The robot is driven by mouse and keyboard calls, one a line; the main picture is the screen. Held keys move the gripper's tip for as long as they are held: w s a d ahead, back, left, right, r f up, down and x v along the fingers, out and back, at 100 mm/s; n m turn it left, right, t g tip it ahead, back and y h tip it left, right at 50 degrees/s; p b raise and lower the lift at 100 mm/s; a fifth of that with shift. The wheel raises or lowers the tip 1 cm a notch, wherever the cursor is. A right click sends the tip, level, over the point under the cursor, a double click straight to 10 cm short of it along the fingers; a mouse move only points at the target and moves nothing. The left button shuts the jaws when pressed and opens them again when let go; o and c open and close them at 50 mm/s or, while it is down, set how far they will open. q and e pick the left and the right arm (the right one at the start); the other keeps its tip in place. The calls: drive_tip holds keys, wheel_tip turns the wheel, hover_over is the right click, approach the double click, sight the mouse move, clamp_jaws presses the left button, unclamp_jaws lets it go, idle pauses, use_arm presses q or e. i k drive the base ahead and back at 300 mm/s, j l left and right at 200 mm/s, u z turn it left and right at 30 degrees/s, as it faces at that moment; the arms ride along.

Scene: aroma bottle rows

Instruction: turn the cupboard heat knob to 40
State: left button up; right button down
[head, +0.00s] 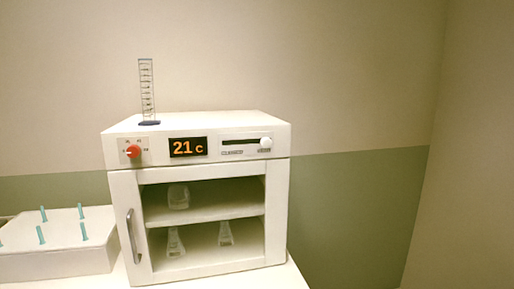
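The white cupboard (276,215) stands on a white table. On the left of its top panel is a red round knob (132,151) with small marks around it, too small to read. To the right of the knob, a black display (188,147) shows "21 c" in orange. Farther right is a slot with a white round slider knob (266,143) at its right end. Neither of my grippers shows in the head view.
A graduated cylinder (147,95) stands on top of the cupboard. The door, with a grey handle (132,235), looks closed. Glassware sits on two shelves inside. At left, a white block (60,263) holds several teal pegs. The wall at right is bare.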

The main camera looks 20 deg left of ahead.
sight(133, 151)
drive_tip(key=u, duration=1.3)
